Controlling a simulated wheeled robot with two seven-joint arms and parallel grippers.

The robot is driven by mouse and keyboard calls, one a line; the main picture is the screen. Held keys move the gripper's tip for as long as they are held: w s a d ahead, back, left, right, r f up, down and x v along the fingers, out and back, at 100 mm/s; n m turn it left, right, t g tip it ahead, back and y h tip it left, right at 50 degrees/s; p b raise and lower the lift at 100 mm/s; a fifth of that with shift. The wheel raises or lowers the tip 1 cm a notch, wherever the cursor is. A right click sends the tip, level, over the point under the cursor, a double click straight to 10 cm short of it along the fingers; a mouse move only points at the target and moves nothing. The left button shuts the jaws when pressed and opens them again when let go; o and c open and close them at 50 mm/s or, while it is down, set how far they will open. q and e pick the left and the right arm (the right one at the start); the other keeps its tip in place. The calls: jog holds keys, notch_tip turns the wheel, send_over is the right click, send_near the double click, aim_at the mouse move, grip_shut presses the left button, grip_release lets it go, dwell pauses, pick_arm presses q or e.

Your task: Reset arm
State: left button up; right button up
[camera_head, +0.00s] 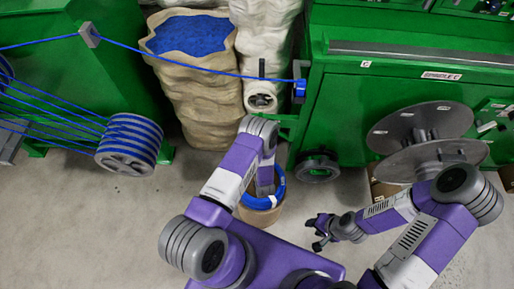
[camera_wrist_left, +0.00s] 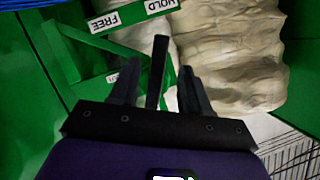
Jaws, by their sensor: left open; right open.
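My left gripper (camera_wrist_left: 158,88) is open in the left wrist view. A black lever (camera_wrist_left: 157,65) shows between its two fingers; I cannot tell whether they touch it. White labels reading HOLD (camera_wrist_left: 160,5) and FREE (camera_wrist_left: 103,21) sit on green metal beyond. In the head view my left arm reaches up the middle and bends back down; its gripper is not clearly visible there. My right gripper (camera_head: 315,232) is open and empty above bare floor in the head view. Blue cable (camera_head: 180,61) runs from a guide block at upper left to the green machine.
A brown sack with blue pellets (camera_head: 195,36) and white bags (camera_head: 265,25) stand at the back. A tub (camera_head: 259,216) with a blue cable coil (camera_head: 279,187) is beside my left arm. A grey reel (camera_head: 420,130) sits right. Floor at lower left is clear.

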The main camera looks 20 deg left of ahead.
dwell(0.4)
pick_arm(q)
jog(key=shift+s+d+f+g+h, duration=0.15)
jog(key=shift+s+g+h, duration=0.15)
jog(key=shift+h, duration=0.1)
jog(key=s+d+r+g+h, duration=0.2)
jog(key=s+d+g+h, duration=0.1)
jog(key=s, duration=0.4)
jog(key=s+d+r+n+g+h+p, duration=0.1)
jog(key=s+d+r+g+h, duration=0.2)
jog(key=s, duration=0.4)
jog(key=s+d+r+n+g+h+p, duration=0.1)
jog(key=s+d+r+g+h, duration=0.2)
jog(key=s+d, duration=0.4)
jog(key=shift+s+g+h, duration=0.4)
jog(key=shift+g+h, duration=0.5)
